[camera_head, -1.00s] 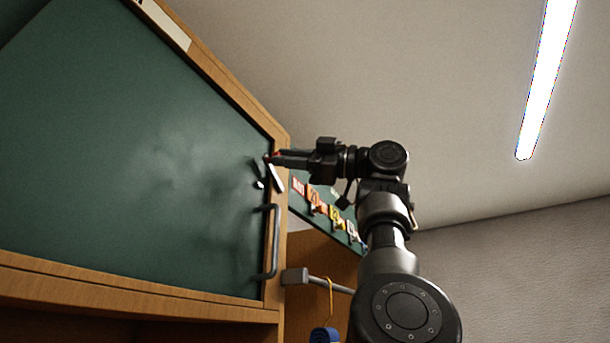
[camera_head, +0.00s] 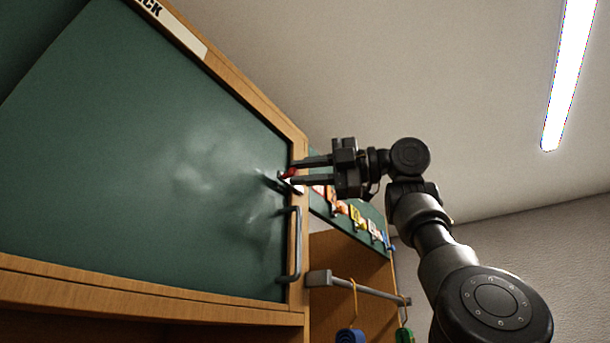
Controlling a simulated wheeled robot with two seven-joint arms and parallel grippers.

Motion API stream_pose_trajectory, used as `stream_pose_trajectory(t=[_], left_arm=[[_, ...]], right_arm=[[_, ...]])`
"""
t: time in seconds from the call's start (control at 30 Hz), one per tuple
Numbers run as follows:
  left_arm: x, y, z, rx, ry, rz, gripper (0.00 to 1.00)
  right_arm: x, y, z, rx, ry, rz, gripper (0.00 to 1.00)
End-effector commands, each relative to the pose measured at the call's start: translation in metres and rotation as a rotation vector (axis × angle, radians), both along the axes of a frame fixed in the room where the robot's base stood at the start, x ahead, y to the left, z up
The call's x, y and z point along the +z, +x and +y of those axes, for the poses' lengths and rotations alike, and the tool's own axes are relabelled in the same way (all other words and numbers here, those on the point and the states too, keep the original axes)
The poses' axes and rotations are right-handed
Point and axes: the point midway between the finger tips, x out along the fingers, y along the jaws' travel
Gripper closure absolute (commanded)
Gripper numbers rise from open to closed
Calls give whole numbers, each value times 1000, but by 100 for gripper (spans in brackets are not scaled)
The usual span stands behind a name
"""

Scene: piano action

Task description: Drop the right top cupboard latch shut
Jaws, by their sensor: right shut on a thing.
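The green cupboard door (camera_head: 140,170) with a wooden frame fills the left of the head view. Its latch (camera_head: 289,174), small with a red tip, sits at the door's right edge, above the grey bar handle (camera_head: 296,245). My right gripper (camera_head: 294,171) comes in from the right with its two dark fingers at the latch. It is shut on the red part, which shows between the fingertips. The fingers hide part of the latch, so its exact angle is hard to tell. My left gripper is not in view.
A grey rail (camera_head: 365,289) sticks out at the cupboard's right side, with a blue tag (camera_head: 350,336) hanging below it. A green board with coloured tags (camera_head: 357,219) lies behind my right arm. The ceiling side is free.

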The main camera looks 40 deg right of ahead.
Motion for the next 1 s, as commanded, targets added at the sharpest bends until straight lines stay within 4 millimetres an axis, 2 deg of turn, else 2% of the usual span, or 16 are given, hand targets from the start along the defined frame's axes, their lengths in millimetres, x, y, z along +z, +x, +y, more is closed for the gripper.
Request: stream_pose_trajectory(t=[0.4,0.43,0.6,0.87,1.0], left_arm=[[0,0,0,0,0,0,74],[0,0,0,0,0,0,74],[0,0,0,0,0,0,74],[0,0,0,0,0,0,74],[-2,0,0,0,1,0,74]], right_arm=[[-2,1,1,0,-12,0,100],[-2,1,1,0,-12,0,76],[-2,1,1,0,-10,-1,56],[-1,0,0,0,-9,-3,56],[-1,-9,-9,0,-7,-4,56]])
